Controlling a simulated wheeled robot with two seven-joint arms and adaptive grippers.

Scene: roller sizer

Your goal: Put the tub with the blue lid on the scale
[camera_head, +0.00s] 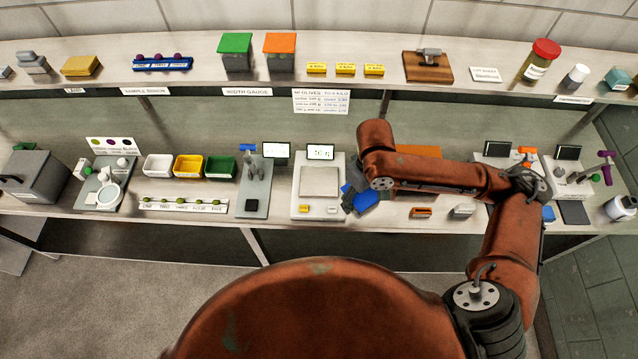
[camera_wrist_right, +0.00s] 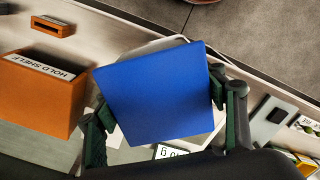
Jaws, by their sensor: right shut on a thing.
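The tub's square blue lid (camera_wrist_right: 160,90) fills the middle of the right wrist view, and its blue (camera_head: 367,196) also shows in the head view. My right gripper (camera_wrist_right: 163,108) is shut on the tub, with a finger on either side below the lid. The tub's body is mostly hidden by the lid. In the head view my right gripper (camera_head: 358,198) is at the right edge of the scale (camera_head: 319,182), which has a square grey plate and a lit display behind it. The plate looks empty. I cannot tell the tub's height above the bench. My left gripper is not in view.
An orange box (camera_wrist_right: 38,95) labelled HOLD SHELF stands beside the tub. A grey stand (camera_head: 253,195) is left of the scale. White, yellow (camera_head: 188,166) and green trays stand further left. A shelf (camera_head: 205,70) with goods runs above the bench.

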